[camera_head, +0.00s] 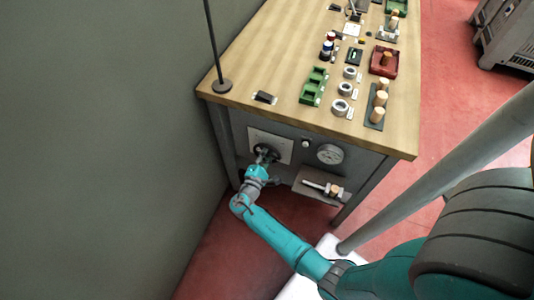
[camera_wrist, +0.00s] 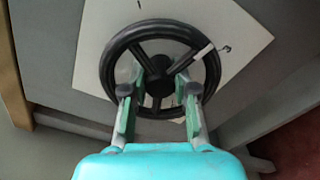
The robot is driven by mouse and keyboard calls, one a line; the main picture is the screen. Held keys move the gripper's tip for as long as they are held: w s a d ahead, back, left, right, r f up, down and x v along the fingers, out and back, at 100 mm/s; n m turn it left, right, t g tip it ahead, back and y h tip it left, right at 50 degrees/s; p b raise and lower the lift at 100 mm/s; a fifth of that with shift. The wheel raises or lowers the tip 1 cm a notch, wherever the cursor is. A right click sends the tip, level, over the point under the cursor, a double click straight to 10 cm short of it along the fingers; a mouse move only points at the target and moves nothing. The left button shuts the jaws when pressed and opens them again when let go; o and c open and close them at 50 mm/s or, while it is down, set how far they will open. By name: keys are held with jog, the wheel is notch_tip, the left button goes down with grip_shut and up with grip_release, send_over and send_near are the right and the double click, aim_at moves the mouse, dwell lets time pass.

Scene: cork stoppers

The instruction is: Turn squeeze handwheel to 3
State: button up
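The squeeze handwheel (camera_head: 267,150) is on a pale square plate (camera_head: 284,142) on the front of the bench. In the wrist view the handwheel (camera_wrist: 112,55) is black, with a round rim, several spokes and a central hub.
A round dial gauge (camera_head: 330,154) and a small shelf (camera_head: 306,187) with a cork-coloured piece are right of the handwheel. The wooden benchtop (camera_head: 240,75) above holds green trays, rings and cork stoppers. A grey wall (camera_head: 100,130) stands to the left.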

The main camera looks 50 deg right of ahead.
grip_shut()
jog(key=shift+m, duration=0.3)
jog(key=shift+f+m, duration=0.1)
jog(key=shift+m, duration=2.6)
jog(key=o, duration=0.6)
grip_release()
jog(key=shift+a, duration=0.1)
